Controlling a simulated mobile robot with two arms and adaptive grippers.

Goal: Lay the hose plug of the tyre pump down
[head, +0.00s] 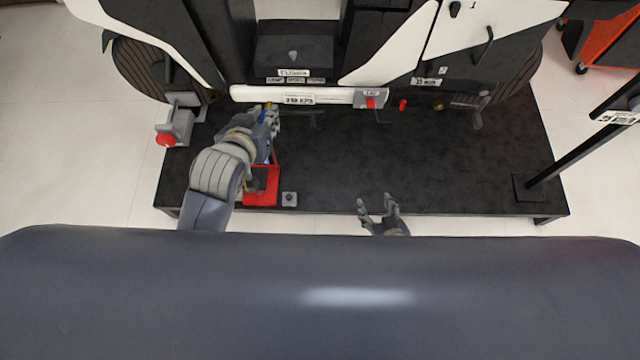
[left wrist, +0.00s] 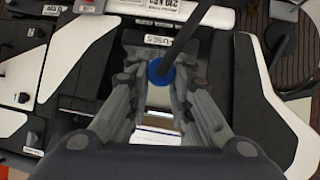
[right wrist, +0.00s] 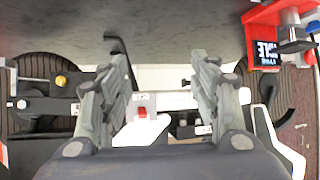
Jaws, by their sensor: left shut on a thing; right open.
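The hose plug (left wrist: 160,73) shows in the left wrist view as a blue ring on a dark hose. My left gripper (left wrist: 158,68) is shut on it, and its fingers hide part of it. In the head view my left gripper (head: 268,115) is above the dark platform, close to the white bar. The red tyre pump (head: 262,197) stands below my left forearm, partly hidden by it. The pump (right wrist: 264,50) also shows with its lit display in the right wrist view. My right gripper (head: 377,205) is open and empty by the platform's front edge.
A small grey block (head: 289,199) sits beside the pump. The dark platform (head: 440,160) is clear on the right. A grey box with a red button (head: 166,139) stands at left. A black post (head: 575,155) rises at right.

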